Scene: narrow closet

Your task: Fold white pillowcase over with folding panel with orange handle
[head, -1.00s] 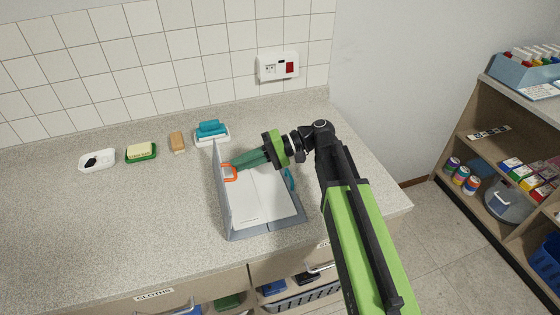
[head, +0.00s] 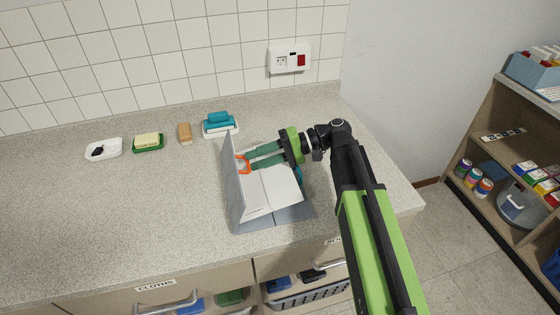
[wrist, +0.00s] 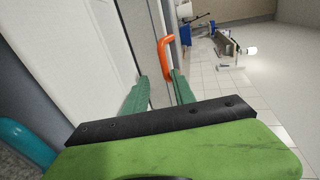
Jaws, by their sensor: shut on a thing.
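The grey folding board (head: 290,216) lies on the counter. Its left panel (head: 231,185) stands steeply up, with the orange handle (head: 242,169) near its upper inner side. The white pillowcase (head: 268,190) is on the board to the right of that panel; its left part looks lifted and its front edge is raised off the grey surface. My gripper (head: 249,160) reaches in from the right, its green fingers shut on the orange handle. The wrist view shows the handle (wrist: 166,48) between the fingertips, beside a large white surface. A teal handle at the board's right is partly hidden by my gripper.
A blue brush (head: 219,124) on a white tray, a tan block (head: 184,133), a soap dish (head: 148,143) and a white dish (head: 103,149) stand behind and left. The left counter is clear. A wall socket (head: 289,58) is behind; a shelf (head: 490,140) is right.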

